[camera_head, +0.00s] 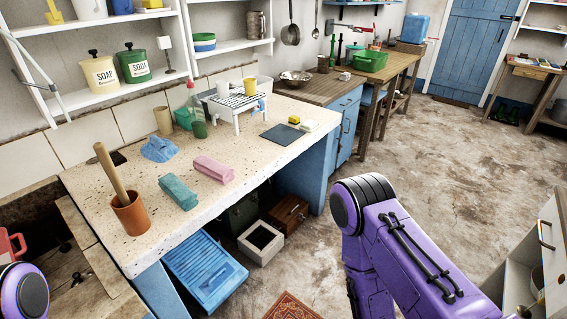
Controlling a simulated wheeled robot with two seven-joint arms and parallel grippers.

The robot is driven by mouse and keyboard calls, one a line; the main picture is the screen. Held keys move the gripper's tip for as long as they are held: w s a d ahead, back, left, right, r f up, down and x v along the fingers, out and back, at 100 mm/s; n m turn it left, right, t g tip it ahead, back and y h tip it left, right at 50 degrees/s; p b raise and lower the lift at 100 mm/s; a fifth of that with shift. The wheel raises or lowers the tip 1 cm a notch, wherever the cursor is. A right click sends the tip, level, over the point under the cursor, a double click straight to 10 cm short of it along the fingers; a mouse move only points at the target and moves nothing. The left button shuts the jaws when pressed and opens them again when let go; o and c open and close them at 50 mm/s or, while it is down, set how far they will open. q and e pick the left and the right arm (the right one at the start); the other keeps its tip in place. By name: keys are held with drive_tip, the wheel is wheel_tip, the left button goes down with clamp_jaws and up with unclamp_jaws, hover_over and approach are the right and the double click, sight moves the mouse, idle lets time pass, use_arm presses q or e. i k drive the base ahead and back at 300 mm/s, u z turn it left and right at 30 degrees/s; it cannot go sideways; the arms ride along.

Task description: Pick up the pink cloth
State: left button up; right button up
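The pink cloth (213,169) is a folded, block-shaped bundle lying on the speckled stone counter (150,222), near its front edge. A similar teal folded cloth (178,192) lies to its left, apart from it. A crumpled blue cloth (160,149) lies behind them. My purple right arm reaches in at the lower right, away from the counter, and its gripper is out of view. A purple piece of my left arm shows at the lower left corner, and its gripper is out of view too.
A terracotta pot (130,216) with a wooden pestle-like stick stands left of the teal cloth. A white rack (237,102) with cups, a green bottle (197,124) and a dark slate mat (282,135) are behind. The counter right of the pink cloth is clear.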

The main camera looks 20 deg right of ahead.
sight(217, 171)
drive_tip(key=z, duration=1.1)
drive_tip(key=i, duration=1.3)
drive_tip(key=z, duration=1.2)
drive_tip(key=i, duration=1.2)
drive_tip(key=u, duration=4.35)
